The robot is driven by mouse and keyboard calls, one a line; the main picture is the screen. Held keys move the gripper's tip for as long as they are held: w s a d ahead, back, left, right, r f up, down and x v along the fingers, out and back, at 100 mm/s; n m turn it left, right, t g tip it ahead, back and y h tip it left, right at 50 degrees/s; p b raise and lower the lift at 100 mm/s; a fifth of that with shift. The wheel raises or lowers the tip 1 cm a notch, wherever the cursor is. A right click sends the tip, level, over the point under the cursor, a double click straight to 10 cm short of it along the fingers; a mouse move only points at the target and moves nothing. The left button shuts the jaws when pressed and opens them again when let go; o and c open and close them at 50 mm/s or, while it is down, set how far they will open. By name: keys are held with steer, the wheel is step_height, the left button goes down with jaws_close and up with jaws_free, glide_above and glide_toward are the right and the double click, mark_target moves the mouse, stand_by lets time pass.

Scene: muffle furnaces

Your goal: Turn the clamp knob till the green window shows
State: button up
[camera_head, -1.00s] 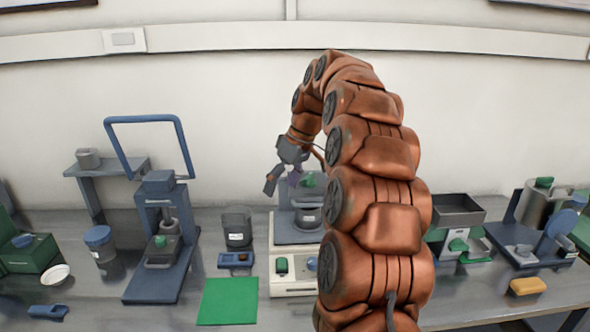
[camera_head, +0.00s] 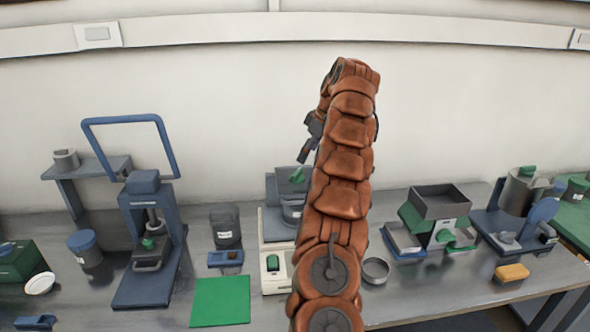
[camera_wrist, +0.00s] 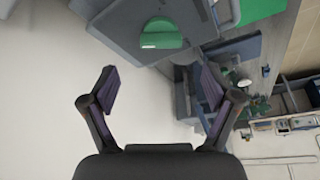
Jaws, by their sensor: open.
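A green knob (camera_head: 298,175) sits at the top of a grey-and-white bench device (camera_head: 274,225), partly hidden behind my arm. A green knob with a pale strip also shows in the wrist view (camera_wrist: 161,34), ahead of my fingers; it appears to be the same one. My gripper (camera_head: 308,145) is above this device, partly hidden by my arm. In the wrist view my gripper (camera_wrist: 158,85) has its fingers wide apart with nothing between them, clear of the knob. I cannot make out a green window.
A blue-framed press (camera_head: 150,235) and a green mat (camera_head: 221,301) are to the left. A dark container (camera_head: 226,226) stands left of the device. A grey cup (camera_head: 376,270) and a hopper device (camera_head: 440,203) are to the right. The wall is close behind.

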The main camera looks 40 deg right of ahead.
mark_target(297, 172)
steer(key=shift+x, duration=1.15)
steer(key=shift+p+x, duration=0.55)
steer(key=shift+x, duration=2)
steer(key=shift+w+a, duration=0.1)
steer(key=shift+c, duration=0.3)
